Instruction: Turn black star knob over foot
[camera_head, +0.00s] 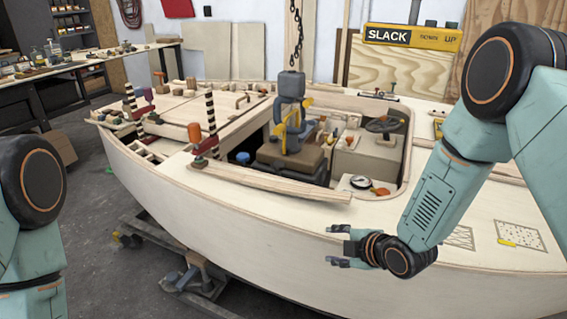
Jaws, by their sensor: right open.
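I cannot pick out the black star knob or its foot for sure. A dark, wheel-like part (384,124) sits on the pale console in the hull's cockpit; it is too small to tell whether it is a star knob. My right gripper (336,246) is open and empty, in front of the near side of the plywood hull (230,215). It points left, below and in front of the cockpit. My left arm shows only at the left edge, and its gripper is out of view.
A grey and yellow device (289,110) stands in the cockpit below a hanging chain (296,40). A curved wooden strip (270,182) lies along the near deck. An orange-handled clamp (204,143) stands beside it. A grey support (195,278) is under the hull.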

